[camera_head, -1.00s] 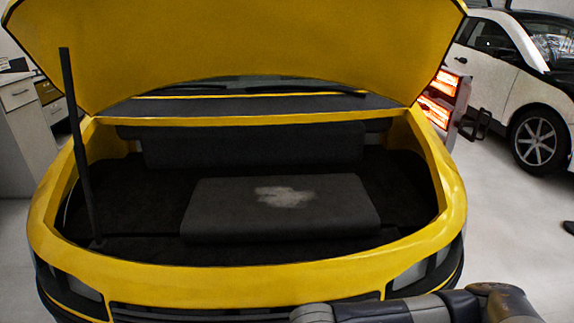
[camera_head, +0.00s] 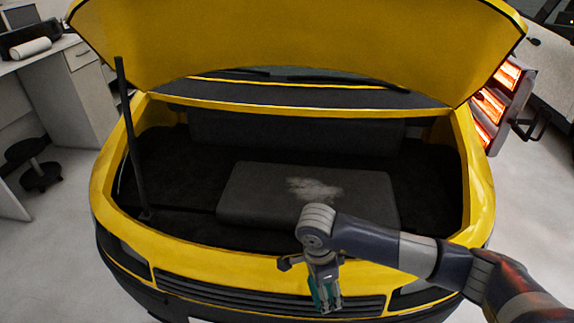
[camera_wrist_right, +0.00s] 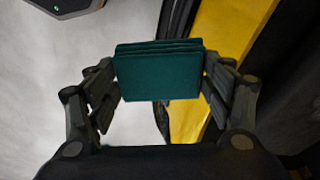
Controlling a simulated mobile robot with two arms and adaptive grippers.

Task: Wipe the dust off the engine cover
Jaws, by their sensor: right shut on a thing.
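The engine cover (camera_head: 250,196) is a dark grey block in the open front bay of the yellow car. A pale dust patch (camera_head: 313,189) lies on its top, right of its middle. My right gripper (camera_head: 325,297) hangs in front of the car's grille, below and in front of the cover, apart from it. It is shut on a folded teal cloth (camera_wrist_right: 158,75), which sits between both fingers in the right wrist view. The cloth's lower part also shows in the head view. My left gripper is not in view.
The yellow hood (camera_head: 290,45) is raised above the bay, with a dark prop rod (camera_head: 130,140) at its left. The bay's yellow front rim (camera_head: 200,248) lies between my gripper and the cover. A lit red heater lamp (camera_head: 495,105) stands at the right.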

